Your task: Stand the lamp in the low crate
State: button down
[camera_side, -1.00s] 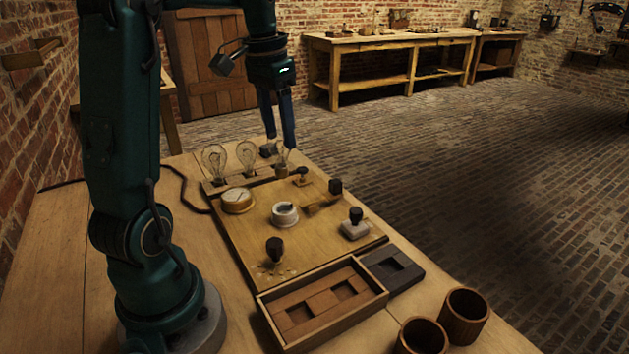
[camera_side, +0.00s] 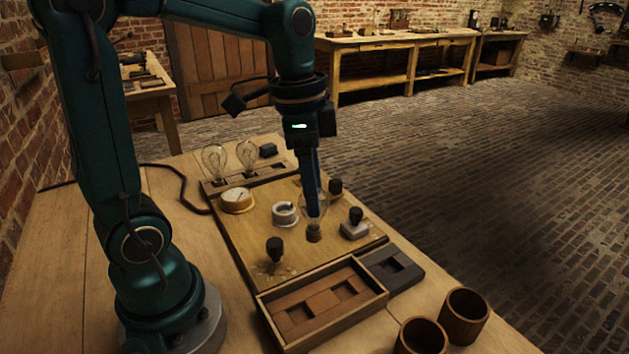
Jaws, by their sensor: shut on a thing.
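My gripper (camera_side: 314,205) is shut on a lamp (camera_side: 314,232), a clear glass bulb with a brownish base. The lamp is upright, base down, and shows over the front part of the wooden board; I cannot tell its exact height above it. The fingers hide part of the glass. The low crate (camera_side: 271,328) is a shallow wooden tray in front of the board, with brown blocks holding square recesses inside. Two similar lamps stand in the rack at the back: one at the left (camera_side: 214,162) and one beside it (camera_side: 247,157).
The board (camera_side: 250,225) carries a brass gauge (camera_side: 237,201), a white round dial (camera_side: 285,214) and black-knobbed parts (camera_side: 275,251), (camera_side: 355,226). A dark recessed block (camera_side: 392,272) adjoins the crate's right side. Two wooden cups (camera_side: 465,316), (camera_side: 421,337) stand at the front right.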

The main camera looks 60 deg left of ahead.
jog(key=shift+w+d+f, duration=0.3)
jog(key=shift+d+f, duration=0.8)
jog(key=shift+f, duration=0.25)
jog(key=shift+w+d+f, duration=0.3)
jog(key=shift+d+f, duration=0.75)
jog(key=shift+f, duration=0.35)
jog(key=shift+w+d+f, duration=0.3)
jog(key=shift+d+f, duration=0.8)
jog(key=shift+f, duration=0.25)
jog(key=shift+c, duration=1.1)
grip_release()
jog(key=shift+f, duration=0.1)
